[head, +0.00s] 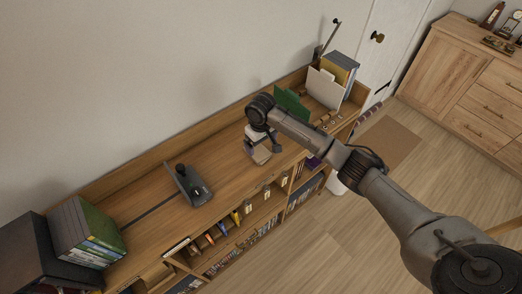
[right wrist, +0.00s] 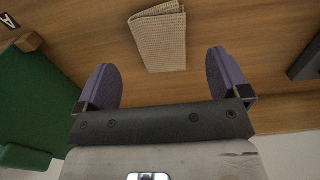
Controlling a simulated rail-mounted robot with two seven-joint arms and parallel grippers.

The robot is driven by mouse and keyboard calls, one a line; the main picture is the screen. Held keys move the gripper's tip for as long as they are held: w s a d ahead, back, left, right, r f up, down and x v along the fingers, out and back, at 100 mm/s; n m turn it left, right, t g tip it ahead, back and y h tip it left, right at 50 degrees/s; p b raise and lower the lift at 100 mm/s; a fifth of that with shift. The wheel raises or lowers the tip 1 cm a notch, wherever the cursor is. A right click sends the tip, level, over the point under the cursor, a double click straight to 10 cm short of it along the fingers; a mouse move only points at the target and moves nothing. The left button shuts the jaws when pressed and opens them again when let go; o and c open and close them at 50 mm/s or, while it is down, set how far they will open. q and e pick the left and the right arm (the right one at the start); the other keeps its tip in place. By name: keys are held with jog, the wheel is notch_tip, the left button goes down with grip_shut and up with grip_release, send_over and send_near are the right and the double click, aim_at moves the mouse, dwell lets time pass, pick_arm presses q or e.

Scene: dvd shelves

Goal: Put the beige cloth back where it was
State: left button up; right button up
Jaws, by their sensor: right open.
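The beige cloth (right wrist: 160,38) lies folded on the wooden shelf top (right wrist: 225,25) in the right wrist view. In the head view the cloth (head: 261,156) shows just below my right gripper, partly covered by it. My right gripper (right wrist: 162,72) is open, with its two purple finger pads wide apart and nothing between them. The cloth lies beyond the fingertips, roughly centred between them. In the head view the right gripper (head: 263,146) is over the middle of the shelf top. My left gripper is not in view.
A green folder (head: 291,104) and a white file holder (head: 324,89) stand right of the gripper. A dark device (head: 193,186) sits on the shelf top to the left. Green-spined cases (head: 90,232) stand at the far left. The top between device and cloth is clear.

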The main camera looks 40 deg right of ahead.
aim_at(261, 153)
jog(key=shift+r, duration=2.85)
